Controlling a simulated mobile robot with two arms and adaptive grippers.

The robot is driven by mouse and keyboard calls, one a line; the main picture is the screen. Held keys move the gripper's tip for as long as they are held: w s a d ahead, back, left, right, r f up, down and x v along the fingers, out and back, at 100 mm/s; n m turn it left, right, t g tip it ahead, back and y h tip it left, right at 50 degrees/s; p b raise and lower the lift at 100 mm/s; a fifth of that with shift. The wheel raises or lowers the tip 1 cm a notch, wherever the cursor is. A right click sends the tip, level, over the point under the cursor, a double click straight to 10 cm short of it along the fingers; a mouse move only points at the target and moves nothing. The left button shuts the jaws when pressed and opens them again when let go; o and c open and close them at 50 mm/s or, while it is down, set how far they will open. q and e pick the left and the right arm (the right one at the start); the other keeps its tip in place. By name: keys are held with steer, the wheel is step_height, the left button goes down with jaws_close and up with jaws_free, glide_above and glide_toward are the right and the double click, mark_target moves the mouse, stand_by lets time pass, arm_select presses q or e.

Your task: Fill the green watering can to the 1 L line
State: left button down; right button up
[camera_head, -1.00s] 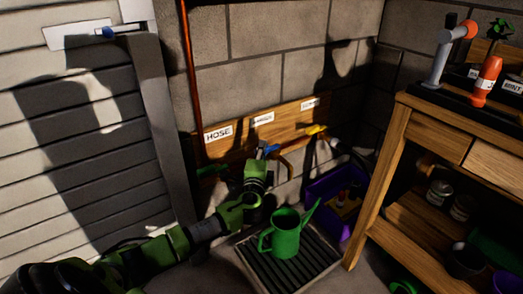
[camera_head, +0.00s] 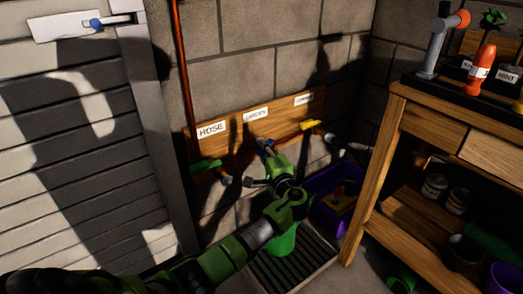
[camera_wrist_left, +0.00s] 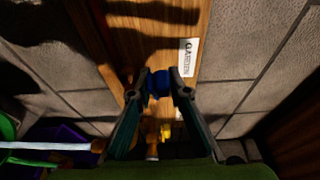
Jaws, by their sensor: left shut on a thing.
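The green watering can (camera_head: 284,238) stands upright on the slatted floor tray, partly hidden behind my left arm. Its inside and any 1 L line are hidden. My left gripper (camera_head: 268,154) is at the wall board, shut on the blue tap handle (camera_head: 264,146) below the GARDEN label. In the left wrist view, my left gripper's fingertips (camera_wrist_left: 161,84) sit on both sides of the blue handle (camera_wrist_left: 160,78). There a pale straight band (camera_wrist_left: 45,146), looking like a water stream, runs from a brownish spout (camera_wrist_left: 97,145) towards green can parts (camera_wrist_left: 7,128). My right gripper is out of view.
The slatted tray (camera_head: 314,262) lies on the floor. Left on the board is a green tap handle (camera_head: 206,165) under HOSE; right is a yellow one (camera_head: 311,124). A purple crate (camera_head: 324,215) stands beside the can. A wooden bench (camera_head: 385,160) closes off the right.

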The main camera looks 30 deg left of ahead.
arm_select(q)
steer(key=shift+w+r, duration=0.1)
steer(key=shift+r, duration=0.4)
steer(key=c, duration=2)
jaws_free()
steer(key=shift+f, duration=0.1)
steer(key=shift+f, duration=0.1)
steer(key=shift+s+d+f, duration=0.15)
steer(key=shift+s+d, duration=0.2)
steer(key=shift+d, duration=0.05)
steer(key=v, duration=1.1)
